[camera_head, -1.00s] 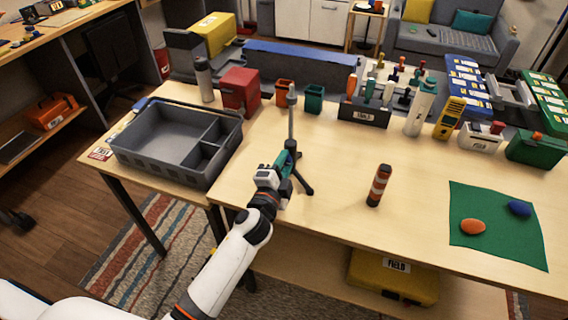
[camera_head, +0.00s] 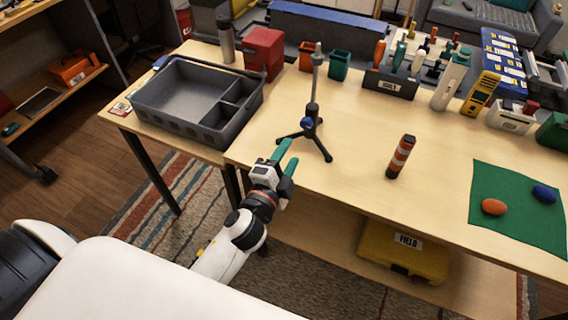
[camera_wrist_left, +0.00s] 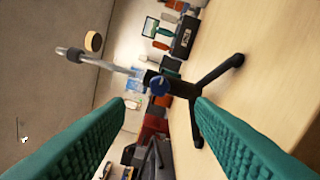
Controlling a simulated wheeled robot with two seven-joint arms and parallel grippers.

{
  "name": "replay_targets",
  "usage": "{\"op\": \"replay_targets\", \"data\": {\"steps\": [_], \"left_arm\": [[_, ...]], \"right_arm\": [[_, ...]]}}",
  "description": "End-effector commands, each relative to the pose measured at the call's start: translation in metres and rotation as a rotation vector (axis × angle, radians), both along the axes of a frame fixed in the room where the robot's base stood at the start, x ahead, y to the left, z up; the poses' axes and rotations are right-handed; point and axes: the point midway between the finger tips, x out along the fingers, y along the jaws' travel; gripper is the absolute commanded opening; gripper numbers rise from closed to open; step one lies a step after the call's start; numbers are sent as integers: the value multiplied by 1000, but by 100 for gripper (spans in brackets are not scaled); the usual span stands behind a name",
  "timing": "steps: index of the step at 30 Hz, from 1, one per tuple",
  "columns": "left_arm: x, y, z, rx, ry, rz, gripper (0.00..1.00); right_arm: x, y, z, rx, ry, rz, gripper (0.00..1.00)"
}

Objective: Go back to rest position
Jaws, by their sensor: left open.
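My left gripper (camera_head: 285,158) is open and empty, with teal fingers, just off the front edge of the wooden table (camera_head: 345,190). A small grey tripod stand (camera_head: 312,108) with a blue knob stands upright on the table just beyond the fingertips, apart from them. In the left wrist view the tripod (camera_wrist_left: 160,85) appears sideways between the two fingers (camera_wrist_left: 160,120), with clear space around it. My right gripper is out of view.
A grey divided tray (camera_head: 190,100) lies left of the tripod. Bins and tools line the back.

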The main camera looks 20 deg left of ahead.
Motion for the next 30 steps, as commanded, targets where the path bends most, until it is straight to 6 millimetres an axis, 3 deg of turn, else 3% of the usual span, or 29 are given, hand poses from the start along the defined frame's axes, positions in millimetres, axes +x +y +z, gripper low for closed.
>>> {"op": "replay_targets", "data": {"steps": [6, 23, 26, 30], "left_arm": [[-18, 1, 0, 0, 0, 1, 49], [-19, 2, 0, -6, 4, 4, 49], [-23, 11, -4, -59, 44, 45, 49], [-42, 40, -27, -270, 217, 199, 49]], "right_arm": [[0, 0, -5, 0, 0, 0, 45], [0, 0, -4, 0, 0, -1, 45], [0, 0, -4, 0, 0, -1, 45], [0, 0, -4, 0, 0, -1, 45]]}}
